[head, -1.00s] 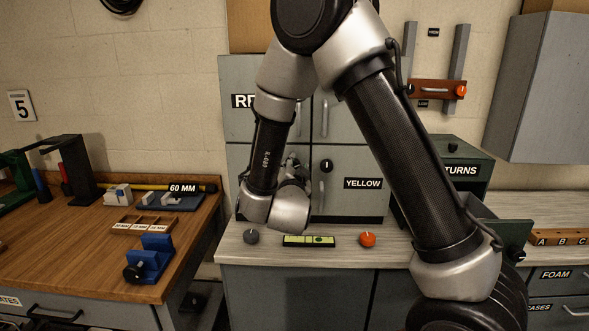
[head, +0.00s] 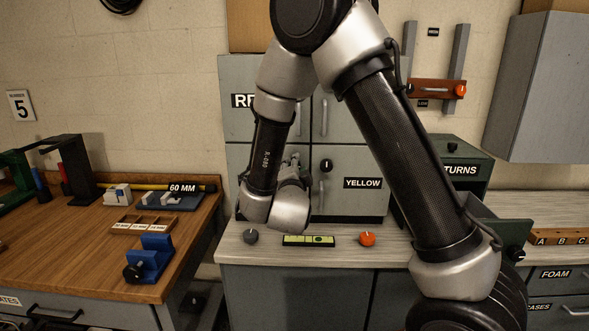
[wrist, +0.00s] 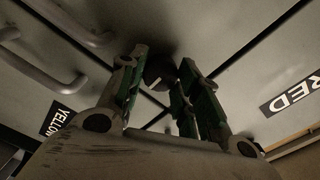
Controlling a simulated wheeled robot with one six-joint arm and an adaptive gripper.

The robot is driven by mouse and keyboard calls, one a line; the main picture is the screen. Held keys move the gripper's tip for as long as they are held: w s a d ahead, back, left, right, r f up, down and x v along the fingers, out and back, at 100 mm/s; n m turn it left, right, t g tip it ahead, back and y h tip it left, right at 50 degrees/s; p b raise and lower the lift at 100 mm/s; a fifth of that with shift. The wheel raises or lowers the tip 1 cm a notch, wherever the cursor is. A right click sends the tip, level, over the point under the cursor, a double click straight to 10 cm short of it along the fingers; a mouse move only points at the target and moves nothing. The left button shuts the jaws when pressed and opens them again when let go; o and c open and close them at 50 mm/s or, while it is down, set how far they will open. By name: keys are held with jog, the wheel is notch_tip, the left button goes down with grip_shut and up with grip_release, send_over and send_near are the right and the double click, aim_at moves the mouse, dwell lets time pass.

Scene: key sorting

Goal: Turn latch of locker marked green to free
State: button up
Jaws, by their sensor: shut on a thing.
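The grey locker bank (head: 350,206) stands on the bench, with a RED label at upper left and a YELLOW label at lower right. No green label shows; my arm hides much of the lower left door. In the wrist view, my gripper (wrist: 161,85) has its green-padded fingers shut on a dark latch knob (wrist: 158,70) against a locker face. The knob's pointer and marks are too dark to read. In the head view, my gripper (head: 292,162) is partly hidden by my wrist, at the lower left door.
The yellow locker's black latch (head: 326,165) is close on the right. Door handles (wrist: 55,70) stick out beside my gripper in the wrist view. A grey knob (head: 250,236), a green level strip (head: 308,240) and an orange knob (head: 367,239) are on the bench below.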

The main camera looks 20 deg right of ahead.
jog(key=o, duration=1)
jog(key=shift+o, duration=0.2)
jog(key=v, duration=1.2)
